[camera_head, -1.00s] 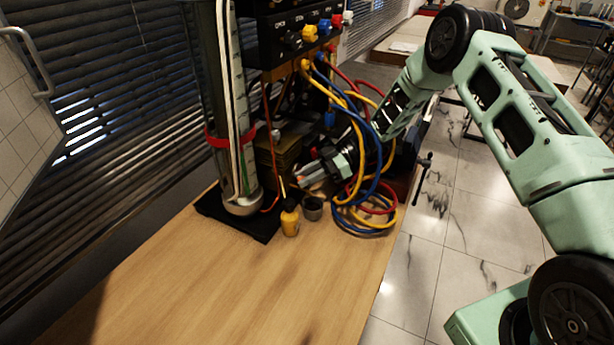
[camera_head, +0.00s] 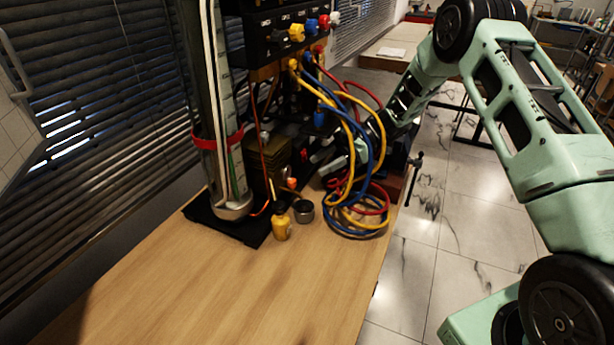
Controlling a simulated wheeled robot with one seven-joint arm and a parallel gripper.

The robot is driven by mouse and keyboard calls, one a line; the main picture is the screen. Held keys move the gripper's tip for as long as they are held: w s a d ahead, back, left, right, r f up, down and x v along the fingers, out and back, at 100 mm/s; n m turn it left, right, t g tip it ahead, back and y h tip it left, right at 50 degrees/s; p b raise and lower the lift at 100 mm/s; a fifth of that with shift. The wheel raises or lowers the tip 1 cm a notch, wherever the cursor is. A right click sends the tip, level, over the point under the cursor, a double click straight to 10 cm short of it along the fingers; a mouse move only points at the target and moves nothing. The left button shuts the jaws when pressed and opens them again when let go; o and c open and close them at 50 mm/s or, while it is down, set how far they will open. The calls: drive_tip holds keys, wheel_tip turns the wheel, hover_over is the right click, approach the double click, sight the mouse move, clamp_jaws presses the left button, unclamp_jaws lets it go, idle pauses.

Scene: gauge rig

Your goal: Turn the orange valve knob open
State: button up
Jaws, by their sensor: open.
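My gripper (camera_head: 318,163) reaches in from the right, partly behind the hanging hoses. Its pale fingers are apart and point left toward the knob, with a visible gap between them and the knob. The gripper is open and holds nothing that I can see. The hoses cover part of the gripper and wrist.
A tall glass column (camera_head: 213,120) with a red band stands to the left. The wooden bench top (camera_head: 220,290) is clear in front.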

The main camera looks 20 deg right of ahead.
drive_tip(key=shift+b+v, duration=0.3)
drive_tip(key=shift+v, duration=1.65)
drive_tip(key=shift+a, duration=0.1)
